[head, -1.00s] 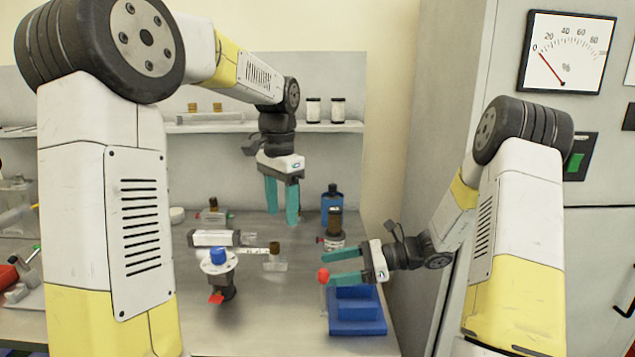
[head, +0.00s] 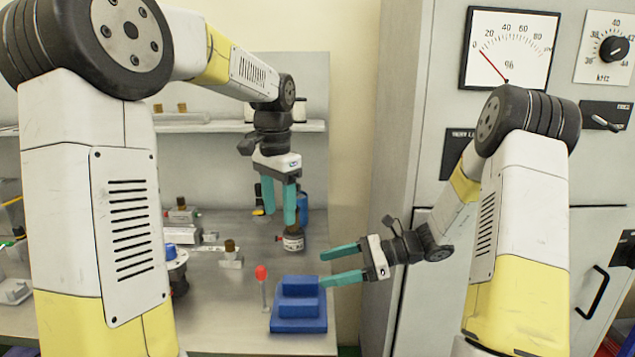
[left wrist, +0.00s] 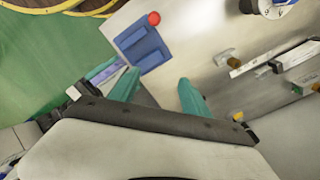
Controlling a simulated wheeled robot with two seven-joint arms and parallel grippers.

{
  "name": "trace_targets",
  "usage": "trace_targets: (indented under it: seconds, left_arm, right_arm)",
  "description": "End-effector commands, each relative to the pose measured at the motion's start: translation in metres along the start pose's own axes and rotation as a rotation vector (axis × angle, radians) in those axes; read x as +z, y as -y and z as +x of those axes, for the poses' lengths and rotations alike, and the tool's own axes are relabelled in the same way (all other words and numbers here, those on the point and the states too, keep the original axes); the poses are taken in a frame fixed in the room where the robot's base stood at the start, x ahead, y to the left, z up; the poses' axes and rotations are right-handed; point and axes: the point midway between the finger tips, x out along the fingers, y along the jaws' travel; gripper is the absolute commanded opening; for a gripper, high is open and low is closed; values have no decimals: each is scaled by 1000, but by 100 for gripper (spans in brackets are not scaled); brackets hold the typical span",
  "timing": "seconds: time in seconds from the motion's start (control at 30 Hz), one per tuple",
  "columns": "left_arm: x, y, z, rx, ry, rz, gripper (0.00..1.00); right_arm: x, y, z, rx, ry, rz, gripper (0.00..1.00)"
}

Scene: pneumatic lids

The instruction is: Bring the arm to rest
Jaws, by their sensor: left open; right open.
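My left gripper (head: 283,204) is open and empty, with its teal fingers pointing down above the back of the bench. It hangs in front of a blue bottle and a dark-topped jar in the head view. In the left wrist view its two fingers (left wrist: 158,92) are apart with nothing between them. My right gripper (head: 338,268) is open and empty. Its fingers point left, near the blue stepped block (head: 299,318) and just beyond the bench's right edge.
A red-topped stick (head: 262,273) stands beside the blue block. The jar (head: 293,241), the blue bottle (head: 303,208) and a small brass-topped fitting (head: 231,256) stand on the bench. A blue-capped device (head: 175,268) is partly hidden by my left arm. A grey cabinet (head: 400,150) with a gauge stands at right.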

Motion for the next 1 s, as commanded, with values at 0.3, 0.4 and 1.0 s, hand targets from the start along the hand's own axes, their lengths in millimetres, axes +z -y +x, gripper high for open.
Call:
trace_targets:
  seconds: [0.3, 0.4, 1.0]
  left_arm:
    - [20, -8, -12, -16, -51, -66, 55]
    - [30, -12, -17, -23, -77, -101, 55]
    - [141, -73, -33, -60, -393, -512, 55]
  right_arm:
    - [24, -25, -7, 71, -113, -170, 74]
    - [35, -37, -12, 105, -168, -254, 74]
    - [106, -151, -98, 432, -813, -1250, 74]
